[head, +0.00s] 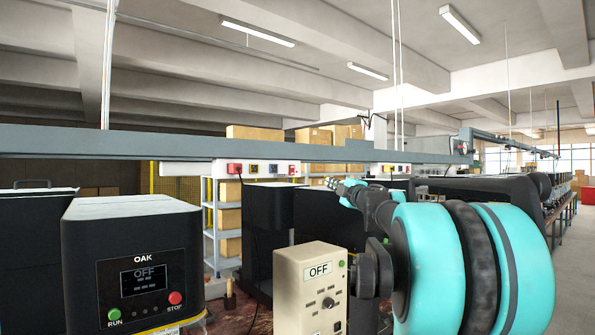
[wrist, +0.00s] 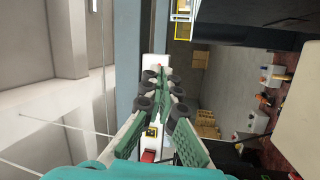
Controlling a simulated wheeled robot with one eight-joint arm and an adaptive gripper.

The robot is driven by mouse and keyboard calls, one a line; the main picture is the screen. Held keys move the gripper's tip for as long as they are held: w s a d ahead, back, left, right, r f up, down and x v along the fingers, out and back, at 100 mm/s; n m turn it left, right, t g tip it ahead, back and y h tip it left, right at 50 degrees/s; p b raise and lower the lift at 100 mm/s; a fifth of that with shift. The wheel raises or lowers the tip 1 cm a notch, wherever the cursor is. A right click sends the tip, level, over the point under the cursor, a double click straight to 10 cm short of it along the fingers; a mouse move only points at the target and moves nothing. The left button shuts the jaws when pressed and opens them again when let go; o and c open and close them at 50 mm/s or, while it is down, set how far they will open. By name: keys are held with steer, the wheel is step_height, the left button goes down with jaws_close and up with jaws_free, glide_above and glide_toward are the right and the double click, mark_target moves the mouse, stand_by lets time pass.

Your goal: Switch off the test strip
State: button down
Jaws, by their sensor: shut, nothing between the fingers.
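A white power strip (head: 265,169) hangs along the grey overhead rail left of centre in the head view. It has a red plug, coloured sockets and a red part near its right end. A second white strip (head: 400,169) with red parts is further right, partly hidden by my arm. No label is readable, so I cannot tell which is the test strip. My gripper (head: 345,188) is shut and empty, pointing left below the rail. In the wrist view my gripper (wrist: 163,80) covers part of a white strip (wrist: 155,64). I cannot tell whether they touch.
The grey rail (head: 80,140) runs across the view. Below it stand the black OAK machine (head: 130,250) and a beige control box (head: 310,295) reading OFF. A black machine (head: 267,215) and shelves with cartons (head: 229,218) are behind.

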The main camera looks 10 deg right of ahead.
mark_target(292, 167)
steer(key=a+r+n+g+y, duration=0.1)
steer(key=n+y, duration=0.1)
steer(key=s+a+r+n+g+y, duration=0.1)
steer(key=a+r+n+y, duration=0.1)
steer(key=n, duration=0.1)
steer(key=shift+a+g, duration=0.1)
steer(key=shift+g, duration=0.3)
steer(key=x, duration=1.4)
steer(key=shift+s+a+r, duration=0.1)
steer(key=shift+s+r, duration=0.05)
steer(key=shift+r, duration=0.05)
steer(key=shift+w+a+r, duration=0.15)
steer(key=shift+w+r, duration=0.05)
steer(key=shift+w, duration=0.1)
